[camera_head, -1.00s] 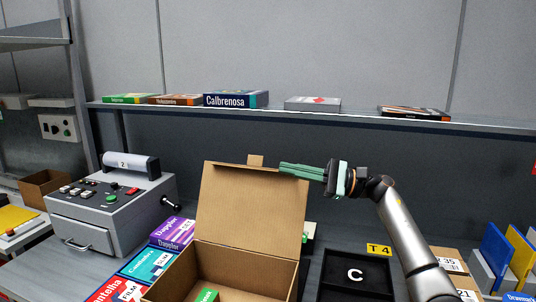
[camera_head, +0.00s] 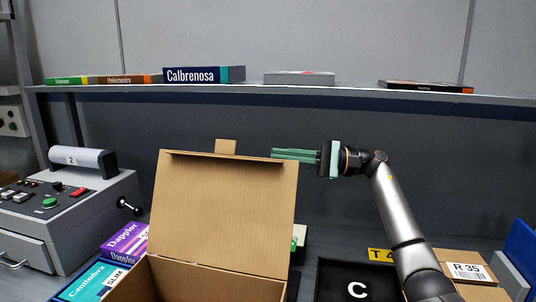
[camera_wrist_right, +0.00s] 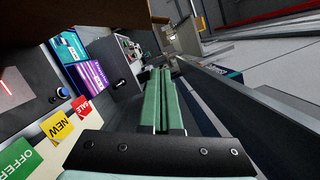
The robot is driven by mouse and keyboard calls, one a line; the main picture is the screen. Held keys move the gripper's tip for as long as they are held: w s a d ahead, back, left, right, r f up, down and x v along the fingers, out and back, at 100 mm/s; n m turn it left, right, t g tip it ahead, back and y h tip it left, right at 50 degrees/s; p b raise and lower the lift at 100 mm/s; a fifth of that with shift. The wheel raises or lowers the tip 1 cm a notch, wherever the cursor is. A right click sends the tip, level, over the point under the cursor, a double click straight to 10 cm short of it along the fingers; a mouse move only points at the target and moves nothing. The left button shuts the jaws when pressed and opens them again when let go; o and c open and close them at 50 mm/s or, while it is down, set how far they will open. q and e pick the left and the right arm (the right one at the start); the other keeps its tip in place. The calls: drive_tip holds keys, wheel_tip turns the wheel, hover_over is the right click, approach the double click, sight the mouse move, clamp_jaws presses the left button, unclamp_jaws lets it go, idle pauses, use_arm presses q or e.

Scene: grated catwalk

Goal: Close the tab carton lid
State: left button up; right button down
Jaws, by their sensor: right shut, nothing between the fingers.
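The brown tab carton (camera_head: 180,282) stands open at the lower middle of the head view. Its lid (camera_head: 222,212) stands up at the back, leaning slightly, with a small tab (camera_head: 226,147) on its top edge. My right gripper (camera_head: 273,154) is shut and empty, its green fingers pointing left at the height of the lid's top right corner. The fingers seem to lie behind or just above that edge; I cannot tell whether they touch. In the right wrist view the shut fingers (camera_wrist_right: 161,72) show from behind. My left gripper is not in view.
A grey machine with a roller (camera_head: 75,210) stands at left. Boxes such as a purple one (camera_head: 125,240) lie beside the carton. A black tray marked C (camera_head: 335,282) is at right. A shelf (camera_head: 350,92) with several boxes runs behind.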

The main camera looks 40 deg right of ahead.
use_arm(q)
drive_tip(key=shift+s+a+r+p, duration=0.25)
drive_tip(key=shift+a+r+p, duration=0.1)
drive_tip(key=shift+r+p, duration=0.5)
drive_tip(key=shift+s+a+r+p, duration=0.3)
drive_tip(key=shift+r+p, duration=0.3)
drive_tip(key=shift+p, duration=0.45)
use_arm(e)
drive_tip(key=w+a+r, duration=0.2)
drive_tip(key=a+r, duration=0.1)
drive_tip(key=a, duration=0.6)
drive_tip(key=shift+w+a, duration=0.35)
drive_tip(key=shift+a, duration=0.05)
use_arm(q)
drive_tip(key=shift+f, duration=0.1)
